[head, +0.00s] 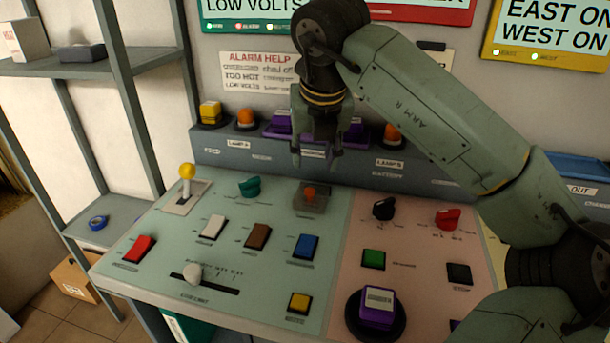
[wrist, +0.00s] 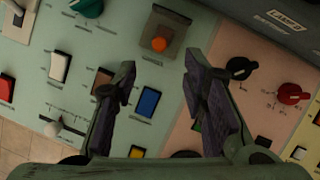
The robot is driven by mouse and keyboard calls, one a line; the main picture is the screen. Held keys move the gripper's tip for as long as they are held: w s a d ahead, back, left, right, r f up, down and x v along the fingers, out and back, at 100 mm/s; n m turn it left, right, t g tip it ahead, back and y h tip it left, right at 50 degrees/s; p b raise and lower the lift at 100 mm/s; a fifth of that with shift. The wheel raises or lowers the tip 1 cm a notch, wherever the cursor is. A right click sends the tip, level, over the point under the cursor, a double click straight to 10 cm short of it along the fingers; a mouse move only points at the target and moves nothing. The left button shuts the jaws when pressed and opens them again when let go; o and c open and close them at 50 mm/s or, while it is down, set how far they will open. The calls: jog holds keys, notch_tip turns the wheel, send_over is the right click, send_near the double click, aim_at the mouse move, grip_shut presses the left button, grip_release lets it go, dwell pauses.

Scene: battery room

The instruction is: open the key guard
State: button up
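A small grey-brown box with an orange knob, which looks like the key guard (head: 312,206), sits on the green part of the sloped panel, near its back edge. It also shows in the wrist view (wrist: 177,31), ahead of my fingertips, with the orange knob at its near side. It appears closed; I cannot see a key. My gripper (head: 317,158) hangs above and slightly behind the guard in the head view, apart from the panel. In the wrist view my gripper (wrist: 160,70) has its two dark fingers spread, with nothing between them.
A teal knob (head: 249,186) and a yellow-topped lever (head: 187,174) are left of the guard. A black knob (head: 383,208) and a red knob (head: 447,217) are right. A blue switch (head: 306,246) lies in front. Lamps stand on the ledge behind.

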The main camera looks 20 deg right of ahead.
aim_at(309, 190)
jog(key=p+x, duration=0.2)
jog(key=x, duration=0.8)
jog(key=shift+a, duration=0.15)
jog(key=shift+c, duration=0.4)
grip_shut()
